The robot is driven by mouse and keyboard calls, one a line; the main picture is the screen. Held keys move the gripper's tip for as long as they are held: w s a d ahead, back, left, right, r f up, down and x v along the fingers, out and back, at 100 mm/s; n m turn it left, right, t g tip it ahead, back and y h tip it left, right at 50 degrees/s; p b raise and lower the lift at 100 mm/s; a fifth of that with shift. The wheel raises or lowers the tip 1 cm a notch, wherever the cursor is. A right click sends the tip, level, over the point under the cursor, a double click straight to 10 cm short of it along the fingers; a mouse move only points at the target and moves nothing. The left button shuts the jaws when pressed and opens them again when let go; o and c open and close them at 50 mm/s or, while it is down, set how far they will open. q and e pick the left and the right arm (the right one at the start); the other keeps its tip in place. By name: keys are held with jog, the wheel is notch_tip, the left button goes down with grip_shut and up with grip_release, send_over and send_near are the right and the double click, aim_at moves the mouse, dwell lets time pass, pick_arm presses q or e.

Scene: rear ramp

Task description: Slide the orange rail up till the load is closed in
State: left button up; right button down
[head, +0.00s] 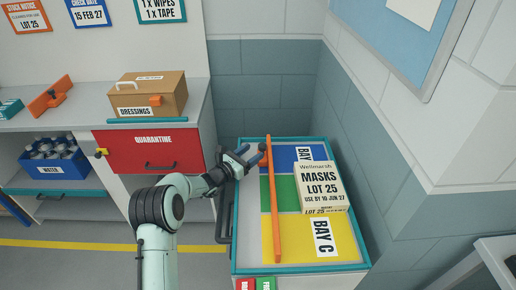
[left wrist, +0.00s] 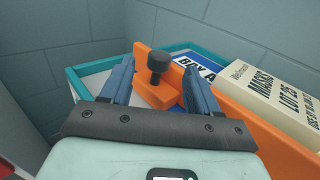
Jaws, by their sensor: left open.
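The orange rail (head: 274,205) lies lengthwise across the teal-rimmed tray (head: 236,230), along the left part of the coloured bays. A dark knob (left wrist: 159,62) stands on an orange block at the rail's far end. The load, a cream Wellmarsh MASKS LOT 25 box (head: 322,187), lies right of the rail with a strip of bay showing between them. It also shows at right in the left wrist view (left wrist: 275,90). My left gripper (head: 253,156) is open at the far end, its fingers either side of the knob with gaps visible. My right gripper is out of view.
Blue, green and yellow bays (head: 285,235) line the tray, which sits close to the tiled corner wall. Left are a red QUARANTINE drawer (head: 150,150), a DRESSINGS box (head: 148,95) and a blue WATER crate (head: 52,168). A grey surface (head: 495,262) is at lower right.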

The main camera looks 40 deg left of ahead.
aim_at(259, 148)
pick_arm(q)
jog(key=shift+w+d, duration=0.15)
jog(key=shift+w, duration=1.8)
grip_shut()
jog(key=w+d+b, duration=0.1)
jog(key=w+d, duration=0.1)
jog(key=w+d+b, duration=0.2)
jog(key=d, duration=0.1)
jog(key=shift+w+d+f, duration=0.1)
jog(key=shift+w+d, duration=0.4)
jog(key=shift+d, duration=0.05)
grip_release()
